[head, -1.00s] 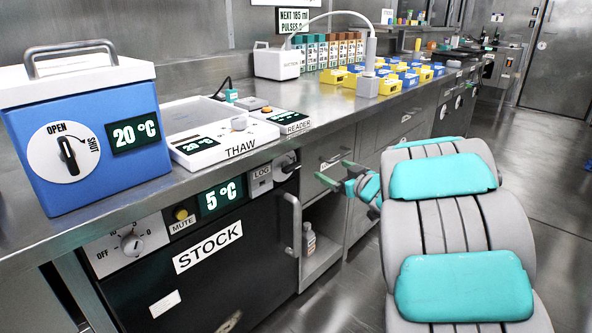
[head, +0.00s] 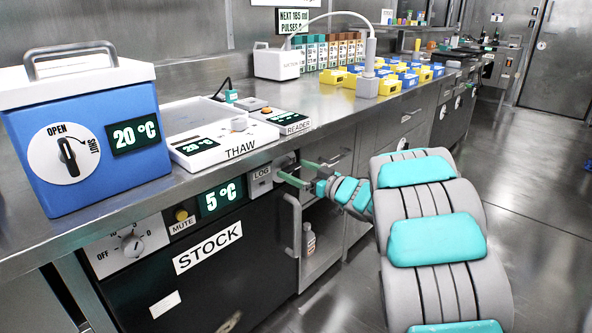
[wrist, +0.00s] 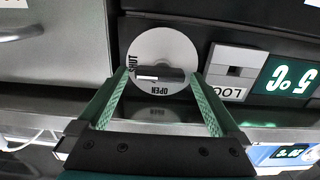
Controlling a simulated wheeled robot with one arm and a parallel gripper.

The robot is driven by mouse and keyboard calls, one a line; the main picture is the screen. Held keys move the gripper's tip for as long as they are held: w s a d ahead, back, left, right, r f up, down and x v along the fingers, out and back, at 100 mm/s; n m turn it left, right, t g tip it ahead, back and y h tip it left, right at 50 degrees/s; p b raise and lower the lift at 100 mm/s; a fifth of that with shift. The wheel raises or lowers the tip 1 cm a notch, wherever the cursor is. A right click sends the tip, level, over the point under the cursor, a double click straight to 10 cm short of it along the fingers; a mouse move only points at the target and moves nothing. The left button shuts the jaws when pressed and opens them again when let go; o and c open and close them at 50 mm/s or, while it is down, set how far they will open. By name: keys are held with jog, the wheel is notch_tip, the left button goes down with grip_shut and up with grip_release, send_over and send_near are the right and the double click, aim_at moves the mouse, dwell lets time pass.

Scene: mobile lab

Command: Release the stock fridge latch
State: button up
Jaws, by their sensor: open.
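The stock fridge (head: 225,262) is the dark unit under the counter, with a STOCK label and a 5 °C display. Its latch is a pale round dial (wrist: 165,48) marked OPEN and SHUT, with a bar-shaped handle (wrist: 160,74). The wrist view shows the dial upside down, with the handle lying across toward SHUT. My gripper (head: 291,170) is open in front of the latch, which it partly hides in the head view. In the wrist view the handle appears between my green fingertips (wrist: 158,76), with a gap on each side. I cannot tell the remaining depth.
The LOG module (head: 261,182) sits beside the latch. The fridge's vertical door handle (head: 294,226) sticks out below. The counter edge (head: 205,180) overhangs above.

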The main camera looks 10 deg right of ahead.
jog(key=shift+w+a, duration=0.15)
jog(key=shift+w, duration=0.05)
jog(key=c, duration=1.2)
jog(key=shift+c, duration=0.2)
